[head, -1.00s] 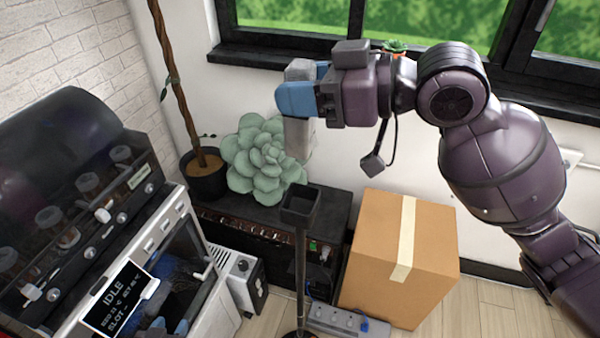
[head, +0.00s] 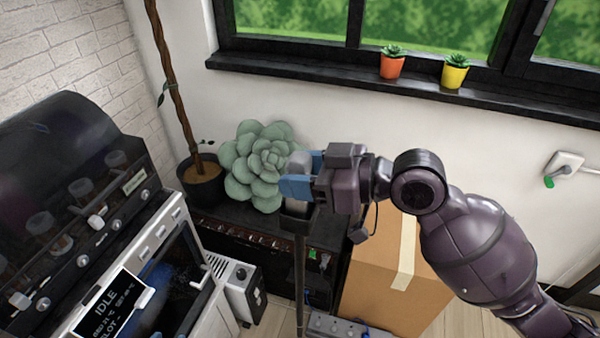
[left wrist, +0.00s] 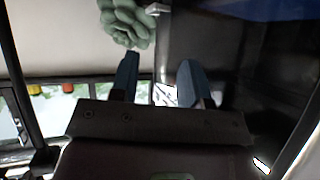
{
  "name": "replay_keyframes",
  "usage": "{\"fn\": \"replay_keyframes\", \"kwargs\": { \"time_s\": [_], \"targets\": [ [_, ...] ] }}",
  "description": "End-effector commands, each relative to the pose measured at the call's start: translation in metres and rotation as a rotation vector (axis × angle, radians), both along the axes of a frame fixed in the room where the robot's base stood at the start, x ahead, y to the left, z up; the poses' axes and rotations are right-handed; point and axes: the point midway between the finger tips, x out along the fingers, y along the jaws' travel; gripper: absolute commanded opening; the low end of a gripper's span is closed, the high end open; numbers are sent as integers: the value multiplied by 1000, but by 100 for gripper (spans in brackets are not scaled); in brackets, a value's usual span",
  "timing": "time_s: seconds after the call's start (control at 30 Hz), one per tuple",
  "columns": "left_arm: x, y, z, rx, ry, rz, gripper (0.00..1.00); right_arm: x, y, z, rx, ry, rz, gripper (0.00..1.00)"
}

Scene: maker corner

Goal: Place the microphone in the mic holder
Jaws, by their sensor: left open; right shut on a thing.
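My right gripper (head: 298,181) is shut on the grey microphone (head: 298,202), with its blue fingers around the upright body. The mic holder (head: 300,260) is a dark square cup on a thin upright pole. The microphone's lower end is at the cup's mouth, in line with it from above. The fingers and the cup's rim hide how deep it sits. In the left wrist view my left gripper (left wrist: 157,80) is open, with nothing seen between its two blue fingers. I cannot make it out in the head view.
A cardboard box (head: 385,285) stands right of the pole. A black amplifier (head: 262,238) and a big succulent (head: 258,165) are behind. A machine with a screen (head: 110,305) fills the left. Small pots (head: 392,66) line the window sill.

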Motion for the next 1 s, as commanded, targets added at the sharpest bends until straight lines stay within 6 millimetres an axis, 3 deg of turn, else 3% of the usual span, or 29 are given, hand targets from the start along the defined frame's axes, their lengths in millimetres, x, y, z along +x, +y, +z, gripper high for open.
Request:
{"fn": "replay_keyframes", "kwargs": {
  "time_s": [0.37, 0.4, 0.57, 1.0],
  "targets": [
    [0, 0, -2, 0, 1, 0, 43, 0, 0, -2, 1, -2, 0, 8],
    [0, 0, -2, 0, 1, 0, 43, 0, 0, -3, 0, -1, 0, 46],
    [0, 0, -1, 0, 1, 0, 43, 0, 0, -2, 1, -1, 0, 70],
    [0, 0, 0, 0, -1, 0, 43, -2, -7, 1, -1, -2, -1, 70]
  ]
}}
